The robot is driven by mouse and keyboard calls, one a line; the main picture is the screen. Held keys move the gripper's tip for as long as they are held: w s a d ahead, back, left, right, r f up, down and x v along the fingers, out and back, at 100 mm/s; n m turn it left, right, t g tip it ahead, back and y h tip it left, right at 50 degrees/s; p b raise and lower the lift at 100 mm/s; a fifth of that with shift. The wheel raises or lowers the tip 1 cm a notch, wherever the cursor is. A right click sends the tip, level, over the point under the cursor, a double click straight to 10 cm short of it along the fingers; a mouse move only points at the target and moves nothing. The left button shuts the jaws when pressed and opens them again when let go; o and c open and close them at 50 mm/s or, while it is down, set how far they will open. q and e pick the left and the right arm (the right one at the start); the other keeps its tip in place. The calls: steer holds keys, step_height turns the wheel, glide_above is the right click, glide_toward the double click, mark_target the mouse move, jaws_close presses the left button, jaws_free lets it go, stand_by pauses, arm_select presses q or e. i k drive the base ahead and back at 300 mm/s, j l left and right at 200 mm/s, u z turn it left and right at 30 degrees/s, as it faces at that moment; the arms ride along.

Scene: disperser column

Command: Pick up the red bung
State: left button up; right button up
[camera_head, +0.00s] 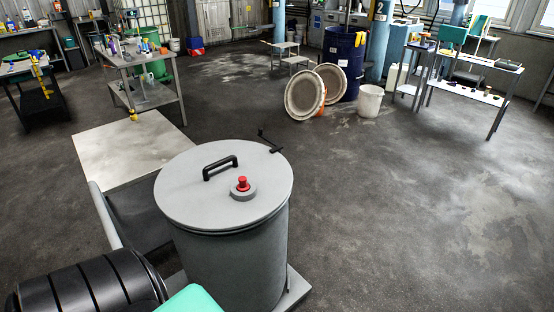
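The red bung (242,183) sits upright in a raised grey collar (243,192) on the round grey lid (190,205) of a grey drum (235,270). It is right of the lid's middle, and its top stands above the collar. Its lower part is hidden inside the collar. Neither of my grippers is in view, so I see nothing touching the bung.
A black handle (220,166) stands up on the lid, and a black crank (269,142) juts past its far edge. A pale flat top (135,147) lies behind left. Dark ribbed and teal parts fill the bottom left. Floor (420,230) on the right is clear.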

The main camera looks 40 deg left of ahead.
mark_target(244, 186)
steer(key=i+l+u, duration=0.15)
steer(key=i+u, duration=0.25)
steer(key=i+l+u, duration=0.35)
steer(key=i, duration=0.25)
steer(key=i+l+u, duration=0.4)
steer(key=i, duration=0.1)
